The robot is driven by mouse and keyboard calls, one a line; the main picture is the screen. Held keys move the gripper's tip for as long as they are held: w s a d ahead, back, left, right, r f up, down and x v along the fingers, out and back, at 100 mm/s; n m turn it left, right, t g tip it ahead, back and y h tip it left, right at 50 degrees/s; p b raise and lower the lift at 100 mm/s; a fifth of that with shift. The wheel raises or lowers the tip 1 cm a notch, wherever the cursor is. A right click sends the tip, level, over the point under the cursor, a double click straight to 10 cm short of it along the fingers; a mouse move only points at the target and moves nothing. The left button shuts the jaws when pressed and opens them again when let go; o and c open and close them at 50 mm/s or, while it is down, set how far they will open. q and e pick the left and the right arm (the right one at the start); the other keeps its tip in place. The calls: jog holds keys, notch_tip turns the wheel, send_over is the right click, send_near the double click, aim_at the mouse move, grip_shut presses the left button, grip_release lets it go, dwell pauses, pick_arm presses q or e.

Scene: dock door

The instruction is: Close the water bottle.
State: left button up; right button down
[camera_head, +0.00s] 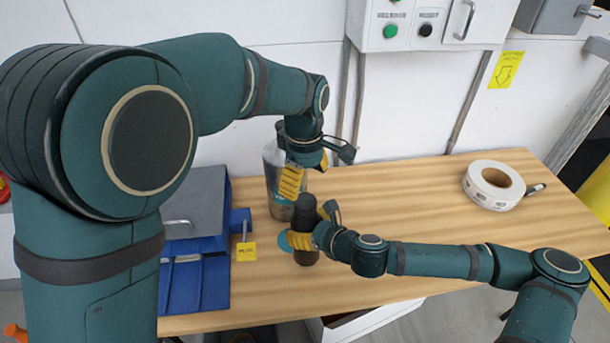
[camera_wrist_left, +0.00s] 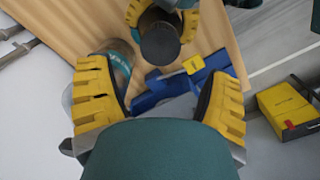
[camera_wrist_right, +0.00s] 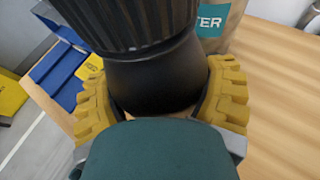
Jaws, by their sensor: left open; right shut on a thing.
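A clear bottle (camera_head: 272,187) with a teal label stands on the table; the label reads "TER" on the bottle in the right wrist view (camera_wrist_right: 214,20). I cannot see whether its top is covered. In front of it, a dark bottle-like thing (camera_head: 306,208) with a ribbed upper part stands upright. My right gripper (camera_wrist_right: 160,95) is shut around its smooth lower part. My left gripper (camera_wrist_left: 160,85) is open and empty, above and behind the dark thing, its fingers pointing down. In the left wrist view, the dark round top (camera_wrist_left: 160,43) shows beyond its fingertips.
A blue tray or case (camera_head: 215,285) with a yellow tag (camera_head: 246,251) is at the table's left. The wooden table (camera_head: 410,215) between is mostly clear. A wall control box (camera_head: 420,22) is behind.

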aim_at(305, 201)
pick_arm(q)
notch_tip(305, 201, down, 7)
jog(key=shift+f, duration=0.15)
dwell(0.4)
jog(key=c, duration=1.3)
jog(key=m, duration=1)
jog(key=o, duration=1.3)
